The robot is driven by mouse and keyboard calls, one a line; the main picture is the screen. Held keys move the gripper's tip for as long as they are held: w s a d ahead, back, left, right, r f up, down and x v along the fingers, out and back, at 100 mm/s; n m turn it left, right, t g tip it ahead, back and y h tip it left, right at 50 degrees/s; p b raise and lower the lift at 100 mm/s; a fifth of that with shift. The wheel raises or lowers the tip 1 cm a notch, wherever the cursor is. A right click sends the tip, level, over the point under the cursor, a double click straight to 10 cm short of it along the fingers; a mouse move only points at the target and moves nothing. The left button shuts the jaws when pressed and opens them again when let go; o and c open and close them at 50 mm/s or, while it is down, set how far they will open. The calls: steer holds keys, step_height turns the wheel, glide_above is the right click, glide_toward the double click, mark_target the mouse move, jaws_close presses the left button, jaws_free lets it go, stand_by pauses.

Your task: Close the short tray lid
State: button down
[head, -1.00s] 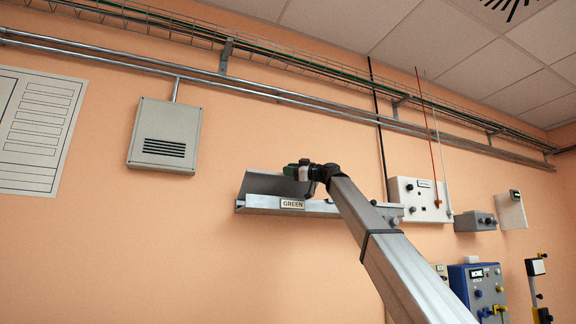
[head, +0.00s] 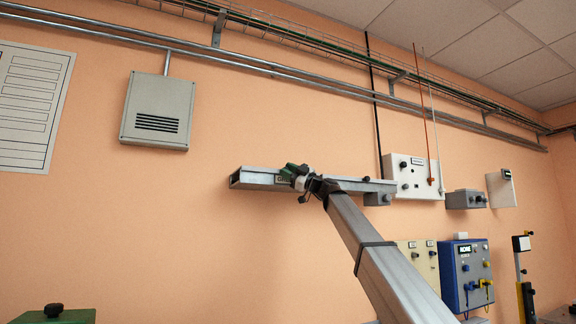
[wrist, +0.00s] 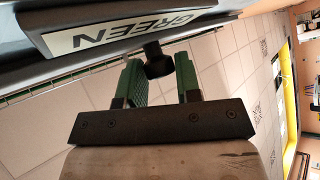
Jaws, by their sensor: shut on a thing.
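The short tray (head: 345,185) is a grey metal trough on the orange wall, with a GREEN label. In the head view its lid lies low along the top, with no raised panel showing; whether it is fully seated I cannot tell. My gripper (head: 291,172) is at the front of the tray and partly covers the label. In the wrist view my green-padded gripper (wrist: 159,65) is shut on a dark knob (wrist: 155,60) at the tray's edge, beside the GREEN label (wrist: 130,29). The tray's inside is hidden.
A grey vented box (head: 158,110) hangs on the wall at left. A white panel (head: 412,177) and a grey box (head: 465,199) are to the right. Conduits and a cable basket run above. A blue panel (head: 467,275) stands below right, a green box (head: 55,314) lower left.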

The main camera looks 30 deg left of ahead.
steer(key=shift+f+n+g, duration=0.3)
steer(key=shift+f+n, duration=0.1)
steer(key=shift+f, duration=0.15)
steer(key=shift+f, duration=0.15)
steer(key=c, duration=0.9)
jaws_free()
steer(key=shift+a, duration=0.1)
steer(key=shift+o, duration=0.2)
steer(key=v, duration=1)
steer(key=shift+d+f, duration=0.25)
steer(key=shift+d, duration=0.1)
